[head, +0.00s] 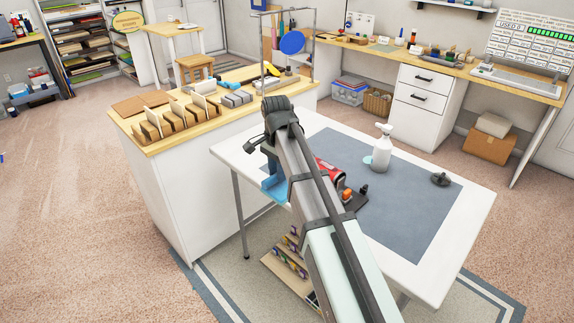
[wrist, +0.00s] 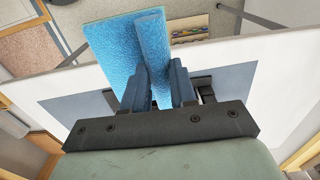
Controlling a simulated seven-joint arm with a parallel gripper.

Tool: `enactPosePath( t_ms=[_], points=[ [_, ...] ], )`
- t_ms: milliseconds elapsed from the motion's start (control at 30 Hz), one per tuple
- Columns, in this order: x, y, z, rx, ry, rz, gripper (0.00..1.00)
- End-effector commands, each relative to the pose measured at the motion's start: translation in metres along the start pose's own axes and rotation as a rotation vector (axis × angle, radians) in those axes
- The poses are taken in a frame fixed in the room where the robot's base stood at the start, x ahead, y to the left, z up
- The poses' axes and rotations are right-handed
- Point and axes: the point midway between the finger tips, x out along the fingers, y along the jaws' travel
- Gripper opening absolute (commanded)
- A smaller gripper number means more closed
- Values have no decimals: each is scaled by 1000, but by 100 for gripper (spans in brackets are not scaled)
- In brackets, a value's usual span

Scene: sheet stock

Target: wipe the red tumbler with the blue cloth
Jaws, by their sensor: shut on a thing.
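The blue cloth (wrist: 113,40) hangs from my gripper (wrist: 160,75), pinched between the two fingers in the wrist view. In the head view the cloth (head: 274,188) shows at the left edge of the white table, beside my arm. A red object (head: 328,173) lies on or over the grey mat, just right of my arm and partly hidden by it. I cannot tell for sure whether it is the red tumbler. The cloth and the red object look apart, on opposite sides of my arm. No red object shows in the wrist view.
A white spray bottle (head: 381,150) stands on the grey mat (head: 418,205), with a small black item (head: 440,179) to its right. An orange-and-black item sits close to my arm. A wooden-topped counter (head: 165,142) with card racks adjoins at the left. The mat's right part is mostly clear.

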Motion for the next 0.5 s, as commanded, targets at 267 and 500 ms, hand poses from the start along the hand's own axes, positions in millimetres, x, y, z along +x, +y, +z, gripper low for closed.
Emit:
enactPosePath(
  t_ms=[267,500],
  points=[
    [-7,18,-30,61,0,0,0],
    [-42,27,-116,170,1,-1,0]
  ],
)
